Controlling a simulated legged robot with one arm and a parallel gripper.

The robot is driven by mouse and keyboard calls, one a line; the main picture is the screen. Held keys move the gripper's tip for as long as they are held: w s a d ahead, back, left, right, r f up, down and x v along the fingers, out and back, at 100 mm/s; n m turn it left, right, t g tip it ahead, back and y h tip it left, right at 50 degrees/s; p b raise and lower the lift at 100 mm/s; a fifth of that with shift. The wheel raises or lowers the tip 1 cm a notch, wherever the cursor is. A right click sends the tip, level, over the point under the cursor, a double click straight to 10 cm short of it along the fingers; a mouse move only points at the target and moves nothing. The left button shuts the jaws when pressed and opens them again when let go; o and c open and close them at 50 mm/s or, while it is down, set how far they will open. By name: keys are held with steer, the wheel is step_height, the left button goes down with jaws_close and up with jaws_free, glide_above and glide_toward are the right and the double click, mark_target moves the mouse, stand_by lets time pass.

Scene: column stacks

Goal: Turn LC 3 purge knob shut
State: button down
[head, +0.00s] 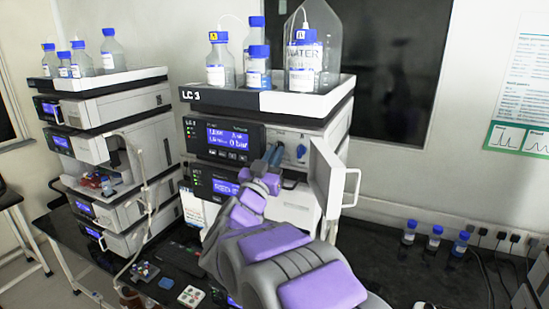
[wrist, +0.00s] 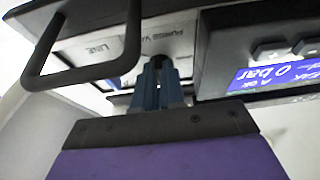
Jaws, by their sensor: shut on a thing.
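The LC 3 stack (head: 228,97) stands in the middle of the head view, with its small door (head: 328,178) swung open to the right. My gripper (head: 274,154) reaches into the opened bay beside the lit pump display (head: 228,136). In the wrist view, my gripper's blue fingers (wrist: 159,84) are closed together at the dark purge knob (wrist: 157,62), below a label reading "PURGE VA". The fingers hide most of the knob, so its turn angle cannot be told. The display there (wrist: 275,75) reads 0 bar.
The open door's handle (head: 352,188) stands out right of my arm; a dark handle (wrist: 85,80) crosses the wrist view's upper left. Solvent bottles (head: 258,66) stand on top of the stack. Another stack (head: 110,105) is at left. Small blue-capped bottles (head: 434,238) stand on the bench at right.

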steer(key=shift+a+r, duration=0.1)
steer(key=shift+r, duration=0.2)
steer(key=c, duration=1.5)
jaws_free()
steer(key=shift+c, duration=0.2)
steer(key=o, duration=0.3)
steer(key=shift+w+a+f, duration=0.15)
steer(key=shift+a+f, duration=0.05)
steer(key=shift+a, duration=0.05)
steer(key=shift+d+f, duration=0.1)
steer(key=shift+d, duration=0.3)
steer(key=v, duration=0.8)
steer(key=b+v, duration=0.1)
steer(key=v, duration=0.8)
steer(key=shift+a+f, duration=0.25)
steer(key=shift+a, duration=0.05)
